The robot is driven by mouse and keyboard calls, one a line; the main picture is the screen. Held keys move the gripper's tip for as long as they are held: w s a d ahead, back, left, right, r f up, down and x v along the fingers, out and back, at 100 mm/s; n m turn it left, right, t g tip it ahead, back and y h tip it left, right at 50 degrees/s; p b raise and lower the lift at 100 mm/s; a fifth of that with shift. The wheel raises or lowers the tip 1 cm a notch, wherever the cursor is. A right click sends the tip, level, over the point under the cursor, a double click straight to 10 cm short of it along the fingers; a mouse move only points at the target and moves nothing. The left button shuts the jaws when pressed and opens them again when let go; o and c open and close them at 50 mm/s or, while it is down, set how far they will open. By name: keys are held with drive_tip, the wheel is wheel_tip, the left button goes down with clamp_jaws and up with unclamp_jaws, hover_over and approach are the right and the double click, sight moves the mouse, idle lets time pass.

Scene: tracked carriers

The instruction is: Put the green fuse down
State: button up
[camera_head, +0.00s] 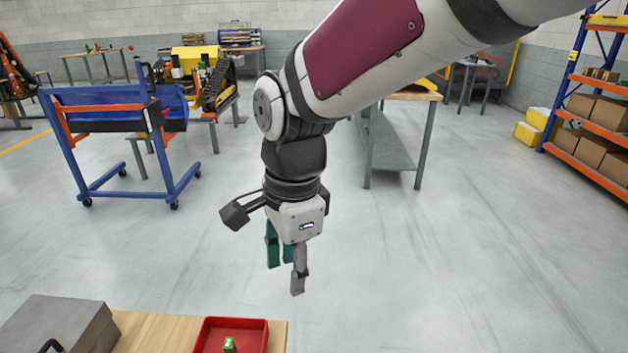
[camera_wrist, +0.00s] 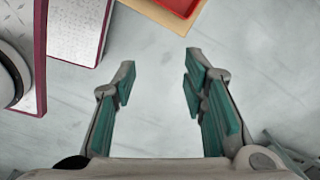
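A small green piece that looks like the green fuse (camera_head: 229,345) sits inside the red tray (camera_head: 264,336) at the bottom of the head view. It is cut off by the frame's lower edge. My gripper (camera_head: 286,274) hangs pointing down over the floor, beyond the table's far edge and apart from the tray. In the wrist view my gripper (camera_wrist: 160,78) has its green-padded fingers wide apart, with only floor between them. A corner of the red tray (camera_wrist: 181,4) shows at the top there, and the fuse is not visible in that view.
The wooden table (camera_head: 155,329) also carries a grey metal box (camera_head: 62,322) left of the tray. Open floor surrounds my gripper. Farther back stand a blue wheeled cart (camera_head: 115,120), a grey-legged workbench (camera_head: 385,145) and a shelf rack with cartons (camera_head: 598,107).

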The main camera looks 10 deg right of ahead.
drive_tip(key=s+d+r+n+t, duration=0.1)
drive_tip(key=s+d+r+n, duration=0.1)
drive_tip(key=s+d+n, duration=0.5)
drive_tip(key=s+d+r+n+t, duration=0.1)
drive_tip(key=s+d+n, duration=0.5)
drive_tip(key=d, duration=0.5)
drive_tip(key=shift+s+d+r+n+h, duration=0.25)
drive_tip(key=shift+s+r+n+h, duration=0.15)
drive_tip(key=shift+s, duration=0.7)
